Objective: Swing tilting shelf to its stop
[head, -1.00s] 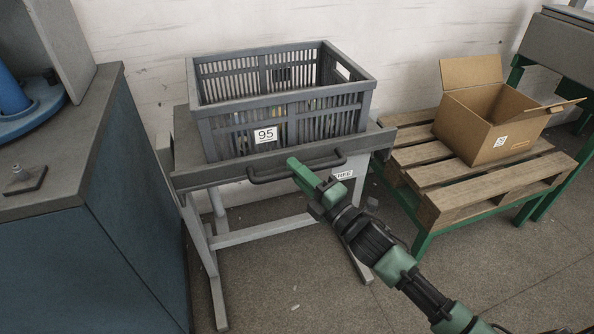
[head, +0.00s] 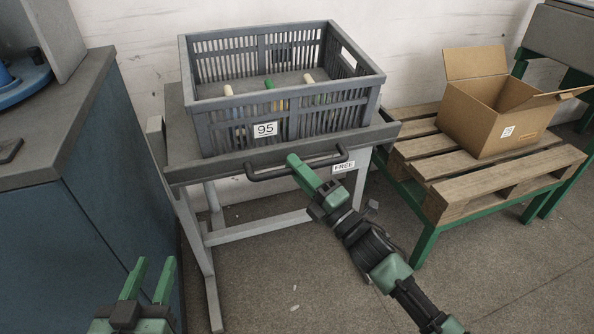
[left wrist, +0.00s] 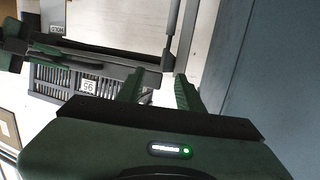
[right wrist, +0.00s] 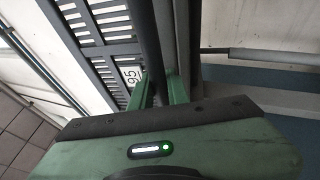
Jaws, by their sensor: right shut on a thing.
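The tilting shelf (head: 235,164) is a grey board on a grey stand, with a dark bar handle (head: 262,173) along its front. A grey slatted crate (head: 350,96) marked 95 sits on it. My right gripper (head: 303,171) is shut on the handle, right of its middle; the bar (right wrist: 147,45) runs between its fingers in the right wrist view. My left gripper (head: 150,267) is open and empty at the lower left, apart from the shelf.
A blue cabinet (head: 85,215) stands close on the left. A wooden pallet (head: 480,188) on a green frame holds an open cardboard box (head: 482,125) on the right. The floor in front of the stand is clear.

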